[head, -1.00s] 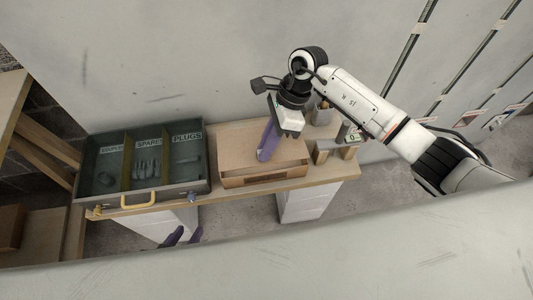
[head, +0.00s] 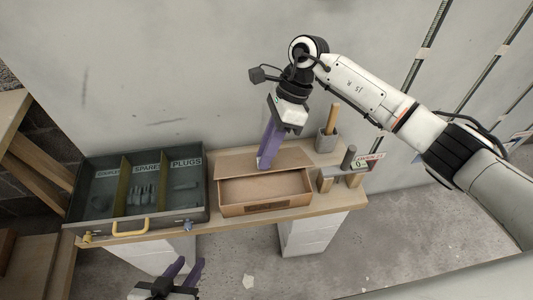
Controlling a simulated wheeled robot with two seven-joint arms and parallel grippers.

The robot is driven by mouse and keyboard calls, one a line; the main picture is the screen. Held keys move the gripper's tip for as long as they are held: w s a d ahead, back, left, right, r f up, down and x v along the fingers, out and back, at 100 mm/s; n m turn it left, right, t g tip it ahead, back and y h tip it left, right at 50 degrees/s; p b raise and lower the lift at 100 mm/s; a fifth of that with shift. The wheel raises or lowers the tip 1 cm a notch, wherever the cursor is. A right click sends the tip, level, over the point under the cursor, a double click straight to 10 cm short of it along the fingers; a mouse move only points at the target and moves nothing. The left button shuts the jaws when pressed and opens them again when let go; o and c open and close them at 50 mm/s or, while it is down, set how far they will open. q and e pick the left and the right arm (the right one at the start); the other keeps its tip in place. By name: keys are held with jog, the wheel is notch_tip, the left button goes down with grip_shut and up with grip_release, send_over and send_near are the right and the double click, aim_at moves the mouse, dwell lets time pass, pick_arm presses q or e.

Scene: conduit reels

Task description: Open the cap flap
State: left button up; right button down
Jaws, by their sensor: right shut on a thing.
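A tan box (head: 267,207) stands on the wooden bench, its front part uncovered so that the empty-looking inside shows. Its flat tan cap flap (head: 236,161) lies toward the back of the box, near the wall. My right gripper (head: 265,162) reaches down from above with its purple fingers at the flap's edge and is shut on it; the fingers hide the exact grip. My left gripper (head: 187,265) is at the bottom of the head view, below the bench's front edge, with its purple fingers apart and empty.
A grey case (head: 138,228) with labelled compartments, yellow dividers and a yellow handle sits left of the box. To the right stand a grey cup (head: 326,141) with a wooden handle in it and a small stand (head: 343,178) with a label.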

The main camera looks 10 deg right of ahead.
jog(key=shift+w+d, duration=0.2)
jog(key=shift+w, duration=0.35)
jog(key=c, duration=1.8)
grip_release()
jog(key=shift+f, duration=0.1)
jog(key=shift+c, duration=0.2)
jog(key=shift+o, duration=0.4)
jog(key=shift+w+f, duration=0.1)
jog(key=shift+f, duration=0.05)
jog(key=shift+a, duration=0.1)
jog(key=v, duration=1)
jog(key=shift+s+r, duration=0.25)
jog(key=shift+s, duration=0.05)
